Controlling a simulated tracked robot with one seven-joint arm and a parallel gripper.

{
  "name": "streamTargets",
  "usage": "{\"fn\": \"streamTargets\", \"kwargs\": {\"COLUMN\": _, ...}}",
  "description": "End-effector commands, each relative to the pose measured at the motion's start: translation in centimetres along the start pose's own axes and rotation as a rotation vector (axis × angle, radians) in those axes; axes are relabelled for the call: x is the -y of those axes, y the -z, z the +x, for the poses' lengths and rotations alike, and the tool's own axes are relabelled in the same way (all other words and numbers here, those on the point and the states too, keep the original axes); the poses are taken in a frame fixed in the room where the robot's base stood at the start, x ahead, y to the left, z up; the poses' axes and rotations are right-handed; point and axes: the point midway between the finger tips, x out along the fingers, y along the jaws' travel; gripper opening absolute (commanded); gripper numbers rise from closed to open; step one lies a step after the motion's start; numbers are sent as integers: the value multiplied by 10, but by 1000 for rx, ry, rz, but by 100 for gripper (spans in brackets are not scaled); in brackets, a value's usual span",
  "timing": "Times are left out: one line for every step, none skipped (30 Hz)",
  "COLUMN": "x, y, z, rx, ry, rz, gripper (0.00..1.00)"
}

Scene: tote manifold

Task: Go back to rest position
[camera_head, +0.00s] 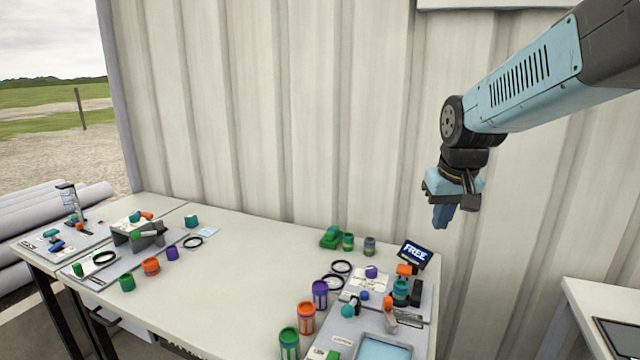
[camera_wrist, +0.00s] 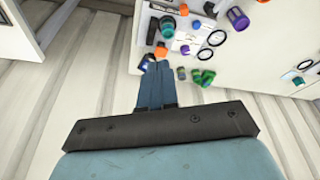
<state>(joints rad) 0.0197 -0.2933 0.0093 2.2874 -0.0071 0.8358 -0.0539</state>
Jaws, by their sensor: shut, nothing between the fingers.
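My gripper (camera_head: 442,216) hangs from the blue and black arm at the right of the head view, fingers pointing down. It is shut and empty, well above the table and close to the corrugated wall. In the wrist view my gripper (camera_wrist: 157,68) shows its two blue fingers together with nothing between them. The white table (camera_head: 225,285) lies below and to the left of it.
A right-hand board (camera_head: 424,300) carries a FREE sign (camera_head: 412,255), colored parts and a blue tray (camera_head: 384,347). Purple (camera_head: 320,294), orange (camera_head: 306,318) and green (camera_head: 289,343) cylinders stand beside it. Another table (camera_head: 600,300) is at right. Air around my gripper is clear.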

Motion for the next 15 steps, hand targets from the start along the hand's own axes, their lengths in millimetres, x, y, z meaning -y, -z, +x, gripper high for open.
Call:
{"fn": "streamTargets", "kwargs": {"x": 1, "y": -9, "z": -9, "rx": -17, "ry": 0, "rz": 3, "gripper": 0}}
{"fn": "streamTargets", "kwargs": {"x": 1, "y": -14, "z": -13, "rx": -25, "ry": -1, "rz": 5, "gripper": 0}}
{"fn": "streamTargets", "kwargs": {"x": 2, "y": -22, "z": -18, "rx": -34, "ry": -1, "rz": 7, "gripper": 0}}
{"fn": "streamTargets", "kwargs": {"x": 2, "y": -27, "z": -22, "rx": -41, "ry": -1, "rz": 9, "gripper": 0}}
{"fn": "streamTargets", "kwargs": {"x": 3, "y": -32, "z": -26, "rx": -49, "ry": -1, "rz": 11, "gripper": 0}}
{"fn": "streamTargets", "kwargs": {"x": 4, "y": -39, "z": -31, "rx": -57, "ry": 0, "rz": 14, "gripper": 0}}
{"fn": "streamTargets", "kwargs": {"x": 4, "y": -45, "z": -34, "rx": -64, "ry": 0, "rz": 16, "gripper": 0}}
{"fn": "streamTargets", "kwargs": {"x": 4, "y": -50, "z": -38, "rx": -72, "ry": 0, "rz": 18, "gripper": 0}}
{"fn": "streamTargets", "kwargs": {"x": 5, "y": -57, "z": -42, "rx": -81, "ry": 0, "rz": 21, "gripper": 0}}
{"fn": "streamTargets", "kwargs": {"x": 5, "y": -63, "z": -44, "rx": -89, "ry": 0, "rz": 24, "gripper": 0}}
{"fn": "streamTargets", "kwargs": {"x": 6, "y": -68, "z": -48, "rx": -97, "ry": 0, "rz": 26, "gripper": 0}}
{"fn": "streamTargets", "kwargs": {"x": 6, "y": -76, "z": -51, "rx": -106, "ry": 1, "rz": 28, "gripper": 0}}
{"fn": "streamTargets", "kwargs": {"x": 7, "y": -81, "z": -53, "rx": -114, "ry": 1, "rz": 30, "gripper": 0}}
{"fn": "streamTargets", "kwargs": {"x": 7, "y": -86, "z": -56, "rx": -121, "ry": 2, "rz": 32, "gripper": 0}}
{"fn": "streamTargets", "kwargs": {"x": 8, "y": -94, "z": -59, "rx": -130, "ry": 2, "rz": 35, "gripper": 0}}
